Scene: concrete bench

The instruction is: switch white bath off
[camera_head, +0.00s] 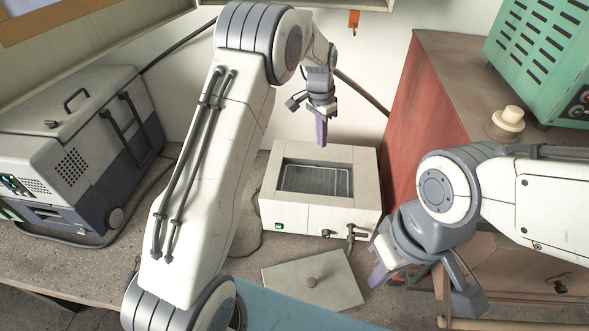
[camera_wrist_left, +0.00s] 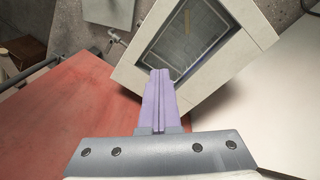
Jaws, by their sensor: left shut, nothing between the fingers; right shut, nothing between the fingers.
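The white bath (camera_head: 364,175) stands on the bench in the middle of the head view, its top open and a wire rack inside. A small green switch (camera_head: 280,226) is at the left of its front face; its exact position is too small to tell. My left gripper (camera_head: 322,140) is shut and empty, above the back of the bath and apart from the switch. In the left wrist view its closed purple fingers (camera_wrist_left: 160,78) overlap the bath's rim (camera_wrist_left: 225,62); the switch is not visible there. My right gripper (camera_head: 377,274) is shut and empty, right of the bath's front.
A grey-blue machine (camera_head: 80,150) stands at left. A red cabinet (camera_head: 425,110) stands close at right, with a green device (camera_head: 545,60) on it.

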